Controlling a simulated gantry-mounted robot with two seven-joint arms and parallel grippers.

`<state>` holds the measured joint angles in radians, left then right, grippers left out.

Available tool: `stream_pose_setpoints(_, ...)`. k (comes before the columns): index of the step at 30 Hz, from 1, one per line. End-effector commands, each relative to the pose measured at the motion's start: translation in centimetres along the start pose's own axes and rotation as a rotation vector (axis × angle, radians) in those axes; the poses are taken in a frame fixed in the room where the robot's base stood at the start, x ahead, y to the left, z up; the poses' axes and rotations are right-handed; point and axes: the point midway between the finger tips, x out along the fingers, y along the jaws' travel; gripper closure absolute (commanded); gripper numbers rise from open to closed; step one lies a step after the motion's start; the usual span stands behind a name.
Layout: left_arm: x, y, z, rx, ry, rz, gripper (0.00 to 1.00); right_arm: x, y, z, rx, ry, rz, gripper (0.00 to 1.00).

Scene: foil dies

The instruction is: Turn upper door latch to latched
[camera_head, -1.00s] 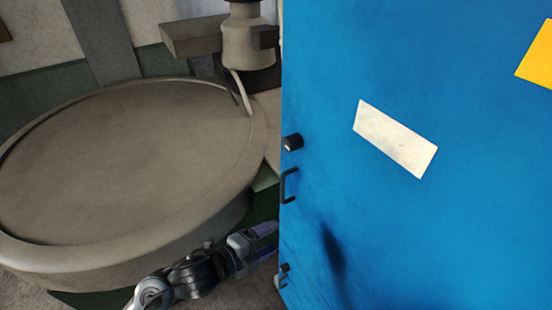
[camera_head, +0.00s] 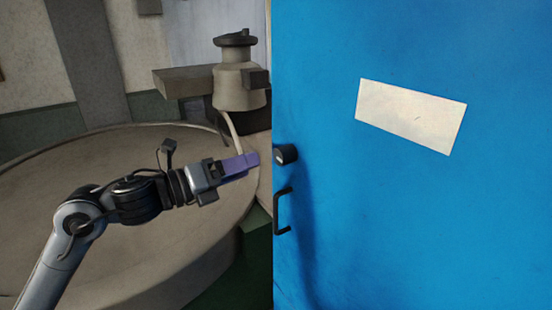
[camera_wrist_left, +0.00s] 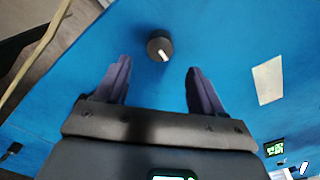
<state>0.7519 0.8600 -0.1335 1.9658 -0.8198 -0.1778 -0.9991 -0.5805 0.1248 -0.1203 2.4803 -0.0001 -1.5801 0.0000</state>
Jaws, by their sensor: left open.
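The upper door latch (camera_head: 286,153) is a round black knob near the left edge of the blue door (camera_head: 390,210). In the left wrist view the latch (camera_wrist_left: 160,46) shows a pale bar on its face, tilted off vertical. My left gripper (camera_head: 252,160) is at the latch's height, just left of it in the head view. In the left wrist view my left gripper (camera_wrist_left: 158,82) is open, its two purple fingers spread. The latch lies ahead of the gap between them, with nothing held. My right gripper is not in view.
A black door handle (camera_head: 283,211) sits below the latch. A white label (camera_head: 411,116) is on the door. A large round beige basin (camera_head: 90,150) and a beige column-like fixture (camera_head: 239,85) stand to the left behind my arm.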

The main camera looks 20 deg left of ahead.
Motion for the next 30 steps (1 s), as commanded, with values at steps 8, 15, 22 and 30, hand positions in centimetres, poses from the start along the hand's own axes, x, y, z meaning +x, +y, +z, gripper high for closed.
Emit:
stream_pose_setpoints(8,4.7,-0.2,0.2,-0.005,-0.001,-0.003,0.31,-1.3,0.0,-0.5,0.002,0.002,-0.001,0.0)
stream_pose_setpoints(15,7.5,-0.1,0.1,-0.002,0.0,-0.001,0.31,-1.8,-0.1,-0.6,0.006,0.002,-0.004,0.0)
stream_pose_setpoints(22,8.5,-0.1,0.0,-0.001,0.0,0.0,0.31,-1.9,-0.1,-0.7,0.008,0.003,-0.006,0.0)
stream_pose_setpoints(30,8.6,0.0,0.0,-0.001,0.0,0.0,0.34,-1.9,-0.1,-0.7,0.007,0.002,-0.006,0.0)
